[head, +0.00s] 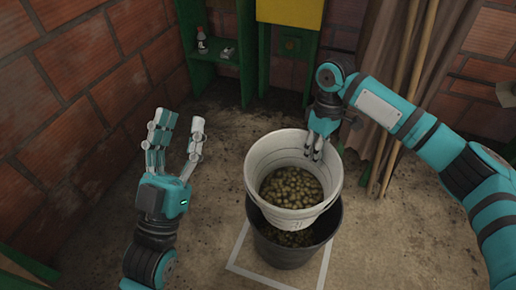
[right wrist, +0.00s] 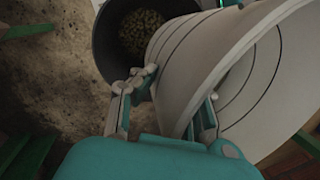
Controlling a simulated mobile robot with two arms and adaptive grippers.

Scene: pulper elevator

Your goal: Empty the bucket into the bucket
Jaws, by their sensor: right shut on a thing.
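A white bucket (head: 262,160) holds many small greenish-brown fruits (head: 291,188) and is held above a black bucket (head: 284,254). The black bucket stands on the floor and also has such fruits in it; the white one hides part of its mouth. My right gripper (head: 318,145) is shut on the white bucket's far rim. In the right wrist view its fingers (right wrist: 165,110) straddle the white wall (right wrist: 185,80), with the black bucket (right wrist: 112,50) beyond. My left gripper (head: 178,132) is open and empty, left of the buckets.
A white square outline (head: 238,268) is marked on the floor around the black bucket. A green shelf (head: 219,75) with a small bottle (head: 201,40) stands at the back. Wooden poles (head: 405,90) and cloth lean at the back right. Brick walls bound the left. Floor left of the buckets is clear.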

